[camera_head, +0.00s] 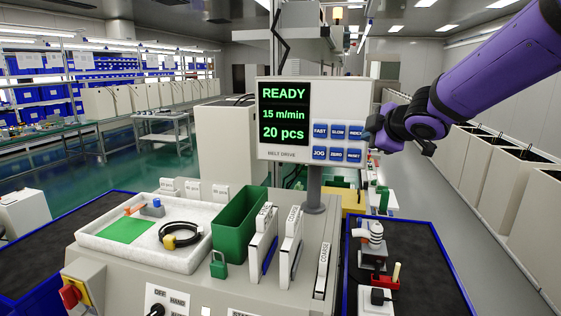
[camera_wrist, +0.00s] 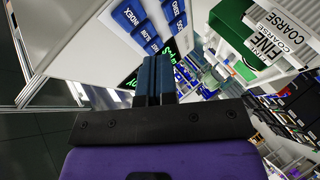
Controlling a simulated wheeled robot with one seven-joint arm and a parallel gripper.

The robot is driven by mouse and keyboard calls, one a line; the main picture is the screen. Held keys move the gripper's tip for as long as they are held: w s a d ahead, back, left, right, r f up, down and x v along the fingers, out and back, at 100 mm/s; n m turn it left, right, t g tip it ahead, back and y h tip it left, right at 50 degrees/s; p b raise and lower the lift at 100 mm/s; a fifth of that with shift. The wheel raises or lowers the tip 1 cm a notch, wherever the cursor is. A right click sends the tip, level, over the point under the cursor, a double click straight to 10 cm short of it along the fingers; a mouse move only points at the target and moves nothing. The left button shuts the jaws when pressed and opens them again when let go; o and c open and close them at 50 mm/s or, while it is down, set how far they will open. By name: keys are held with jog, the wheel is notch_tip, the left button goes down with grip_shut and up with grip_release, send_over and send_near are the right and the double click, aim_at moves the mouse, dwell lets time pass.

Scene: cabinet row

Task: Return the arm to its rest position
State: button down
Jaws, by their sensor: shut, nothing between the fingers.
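My purple arm (camera_head: 497,68) reaches in from the upper right in the head view. My gripper (camera_head: 373,135) is at the right edge of the control panel (camera_head: 316,85), close to its blue buttons. I cannot tell whether it touches the panel. In the wrist view, my gripper (camera_wrist: 154,75) has its dark blue fingers together with nothing between them. The panel's blue buttons (camera_wrist: 140,25) lie just beyond the fingertips there. The panel screen reads READY, 15 m/min and 20 pcs.
Below the panel, the console holds a white tray (camera_head: 87,236), a green bin (camera_head: 240,222) and upright COARSE-labelled cards (camera_head: 291,240). A blue-edged dark belt (camera_head: 425,270) with a small device (camera_head: 373,248) lies to the right. Grey cabinets (camera_head: 490,165) line the right side, beside open floor.

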jog(key=s+d+r+m+g+h, duration=0.1)
jog(key=s+d+m+g+h, duration=0.35)
jog(key=s+m, duration=0.85)
jog(key=s+f+m+g, duration=0.1)
jog(key=s+f, duration=0.1)
jog(key=s, duration=0.8)
jog(key=s+f+m+g+y, duration=0.1)
jog(key=s+f+m, duration=0.1)
jog(key=s, duration=0.8)
jog(key=shift+s+d+f+g, duration=0.2)
jog(key=shift+d+f+g, duration=0.05)
jog(key=shift+f+g, duration=0.1)
jog(key=shift+y, duration=0.25)
